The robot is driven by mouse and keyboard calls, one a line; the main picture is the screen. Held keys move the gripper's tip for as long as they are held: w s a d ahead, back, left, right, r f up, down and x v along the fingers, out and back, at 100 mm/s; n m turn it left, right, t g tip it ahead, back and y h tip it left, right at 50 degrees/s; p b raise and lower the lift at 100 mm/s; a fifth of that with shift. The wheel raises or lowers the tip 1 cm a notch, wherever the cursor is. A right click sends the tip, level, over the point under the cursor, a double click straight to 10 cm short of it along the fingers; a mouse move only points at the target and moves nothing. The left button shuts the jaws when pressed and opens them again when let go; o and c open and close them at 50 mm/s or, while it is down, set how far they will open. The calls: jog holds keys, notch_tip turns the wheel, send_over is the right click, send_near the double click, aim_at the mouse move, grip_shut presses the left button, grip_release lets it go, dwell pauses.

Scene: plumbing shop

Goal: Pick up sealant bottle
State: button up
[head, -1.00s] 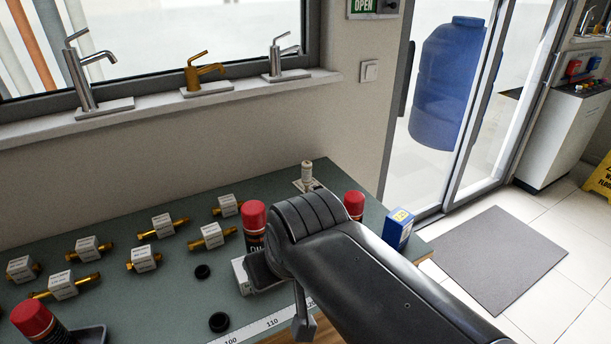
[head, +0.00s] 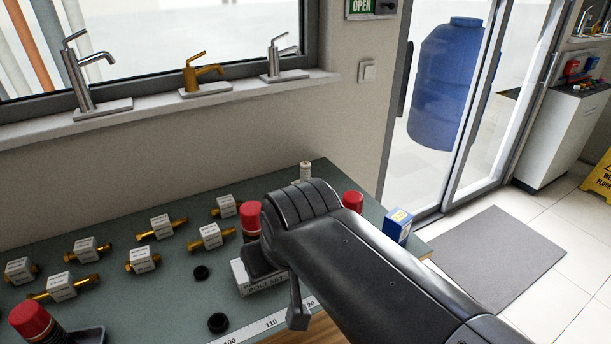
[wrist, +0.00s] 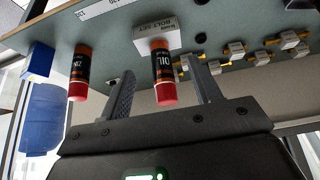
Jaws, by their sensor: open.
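No label reading sealant is legible, so I cannot tell for sure which is the sealant bottle. A small pale bottle (head: 305,172) stands at the bench's far edge. A dark red-capped bottle (head: 251,218) stands left of my arm, partly hidden by it. In the wrist view a red-capped bottle marked OIL (wrist: 162,68) appears between my open fingers, with no visible grip on it. Another red-capped bottle (wrist: 80,70) is to the left there; a red cap (head: 353,201) shows behind my arm in the head view. My gripper (wrist: 160,68) is open and empty.
A white bolt set box (head: 255,280) lies under my gripper. Several boxed brass fittings (head: 162,227) cover the bench's left part. Another red-capped bottle (head: 30,320) is at front left. A blue box (head: 397,225) stands at the right edge. Black rings (head: 218,322) lie near the ruler (head: 270,323).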

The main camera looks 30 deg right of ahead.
jog(key=w+d+r+m+h, duration=0.1)
jog(key=w+d+r, duration=0.15)
jog(key=w, duration=0.45)
jog(key=w+d+r+m, duration=0.1)
jog(key=w+d, duration=0.2)
jog(key=w, duration=0.4)
jog(key=m+h, duration=0.2)
jog(key=m, duration=0.3)
send_over(305, 176)
jog(key=s+a, duration=0.2)
jog(key=s, duration=0.1)
notch_tip(305, 176, down, 12)
jog(key=f, duration=0.1)
jog(key=shift+g, duration=0.3)
jog(key=x, duration=0.5)
jog(key=shift+d, duration=0.3)
jog(key=shift+a+x, duration=0.15)
jog(key=shift+x, duration=1.25)
jog(key=shift+a+x, duration=0.1)
jog(key=shift+x, duration=1.3)
jog(key=shift+c, duration=0.2)
jog(key=c, duration=1.2)
